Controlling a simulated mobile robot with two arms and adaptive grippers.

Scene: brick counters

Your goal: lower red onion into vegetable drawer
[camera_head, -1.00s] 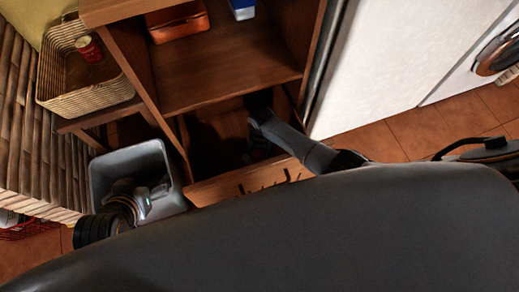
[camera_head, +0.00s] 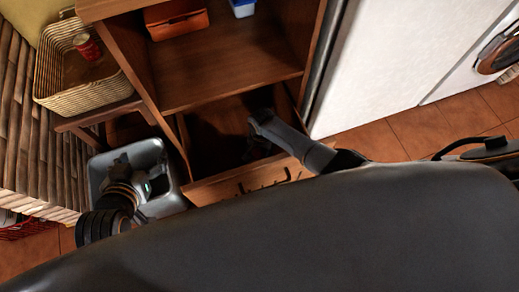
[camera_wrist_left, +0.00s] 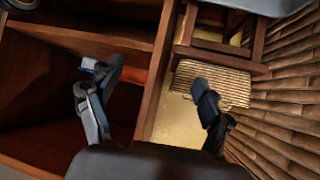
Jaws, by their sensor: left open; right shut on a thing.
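The vegetable drawer (camera_head: 215,188) is pulled out at the bottom of the wooden cabinet, its inside in deep shadow. My right arm reaches over its front, and my right gripper (camera_head: 258,142) is down inside it, dark and hard to make out. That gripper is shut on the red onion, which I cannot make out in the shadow. My left gripper (camera_head: 120,165) is over the grey bin at the left. In the left wrist view its fingers (camera_wrist_left: 152,97) are spread wide with nothing between them.
A grey bin (camera_head: 170,203) stands left of the drawer. A wicker basket (camera_head: 62,97) with a red cup (camera_head: 87,46) is on a low shelf. An orange container (camera_head: 178,21) and a blue box (camera_head: 243,8) are on the cabinet's upper shelf. A white appliance (camera_head: 390,70) stands at the right.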

